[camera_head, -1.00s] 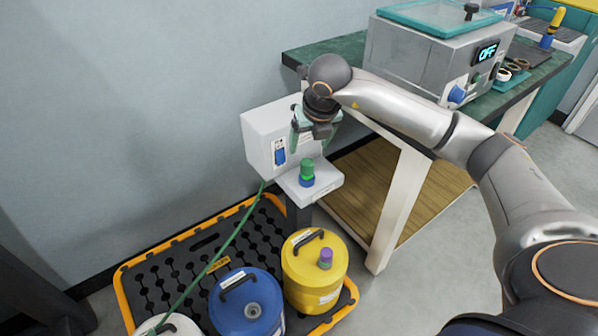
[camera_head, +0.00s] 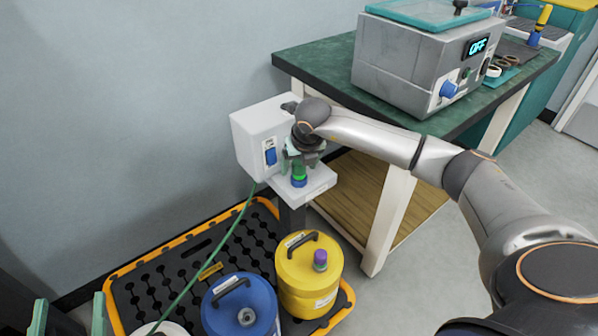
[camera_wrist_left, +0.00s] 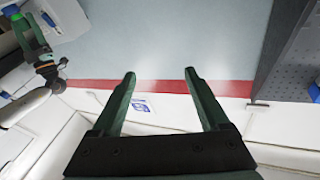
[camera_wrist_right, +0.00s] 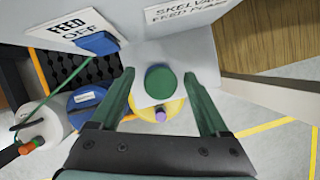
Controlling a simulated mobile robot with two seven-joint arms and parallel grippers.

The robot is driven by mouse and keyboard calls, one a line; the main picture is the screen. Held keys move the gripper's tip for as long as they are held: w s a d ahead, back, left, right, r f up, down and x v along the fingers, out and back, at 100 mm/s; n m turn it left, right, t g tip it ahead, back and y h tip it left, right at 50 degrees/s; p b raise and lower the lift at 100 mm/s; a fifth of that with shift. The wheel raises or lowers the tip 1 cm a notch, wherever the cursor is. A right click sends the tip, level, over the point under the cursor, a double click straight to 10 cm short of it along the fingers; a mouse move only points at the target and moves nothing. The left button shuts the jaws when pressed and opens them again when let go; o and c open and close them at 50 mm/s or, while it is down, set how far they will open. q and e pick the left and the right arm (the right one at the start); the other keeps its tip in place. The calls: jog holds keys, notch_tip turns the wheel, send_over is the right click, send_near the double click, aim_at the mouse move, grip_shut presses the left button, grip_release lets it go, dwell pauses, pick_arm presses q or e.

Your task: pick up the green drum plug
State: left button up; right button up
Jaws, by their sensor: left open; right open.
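The green drum plug (camera_head: 299,171) stands upright in a blue base on the white ledge of the wall-side feed unit. In the right wrist view the plug (camera_wrist_right: 160,80) appears from above as a green disc between my right fingers, with gaps on both sides. My right gripper (camera_head: 299,163) is open, pointing down over the plug, and partly hides it in the head view. My left gripper (camera_head: 70,315) is at the bottom left of the head view. It is open and empty, as the left wrist view (camera_wrist_left: 160,75) shows.
The white feed unit (camera_head: 250,140) rises right behind the ledge (camera_head: 318,184). Below stand a yellow drum (camera_head: 300,290) with a purple plug (camera_head: 320,260) and a blue drum (camera_head: 225,312), on a black and orange pallet (camera_head: 150,272). A green-topped bench (camera_head: 335,80) is to the right.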

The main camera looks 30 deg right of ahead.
jog(key=shift+w+f, duration=0.1)
jog(key=shift+f, duration=0.25)
grip_shut()
dwell(0.4)
